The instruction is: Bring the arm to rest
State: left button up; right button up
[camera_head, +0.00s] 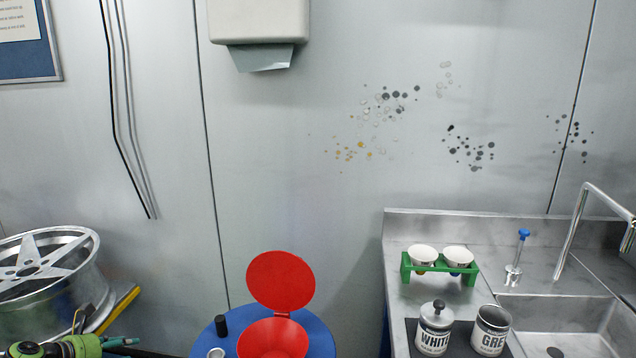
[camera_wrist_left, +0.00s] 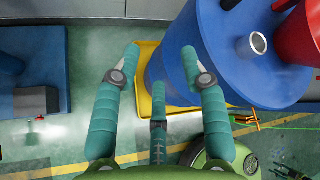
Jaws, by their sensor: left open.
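My left gripper (camera_wrist_left: 161,52) is open and empty in the left wrist view, its teal fingers spread apart. In the head view the left gripper (camera_head: 118,341) shows only partly at the bottom left, below the wheel rim. In the left wrist view the fingers appear over the side of a blue drum (camera_wrist_left: 172,75); I cannot tell how close they are to it.
The blue drum (camera_head: 321,341) has an open red lid (camera_head: 281,281). A metal wheel rim (camera_head: 45,262) stands at the left. A sink counter (camera_head: 397,269) at the right holds a green rack (camera_head: 440,270), a WHITE canister (camera_head: 434,330) and a GREY canister (camera_head: 491,330).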

pick_arm(q)
jog(key=s+a+f+n+y, duration=0.8)
jog(key=s+a+f+n, duration=0.55)
jog(key=s+a, duration=0.3)
jog(key=s+a+f+n+g+y, duration=0.2)
jog(key=s+a+n+g, duration=0.15)
jog(key=s, duration=0.55)
jog(key=s+a+f+n+g+y, duration=0.1)
jog(key=s+a+n+g, duration=0.2)
jog(key=s, duration=0.7)
jog(key=s+a+f+n+g+y, duration=0.25)
jog(key=s+n, duration=0.25)
jog(key=s, duration=0.4)
jog(key=s+d+f+n+h, duration=0.1)
jog(key=s+d+f+h, duration=0.1)
jog(key=d+f, duration=0.6)
jog(key=s+d+f+h, duration=0.2)
jog(key=d+f, duration=0.3)
jog(key=d, duration=0.6)
jog(key=s+d+f+n+h, duration=0.1)
jog(key=s+d+f+h, duration=0.1)
jog(key=d+f, duration=0.6)
jog(key=s+d+n+h+p, duration=0.1)
jog(key=d+h+p, duration=0.1)
jog(key=d, duration=2.6)
jog(key=shift+f+h, duration=0.25)
jog(key=shift+h, duration=0.6)
pick_arm(e)
jog(key=shift+s+r, duration=0.2)
jog(key=shift+r, duration=0.9)
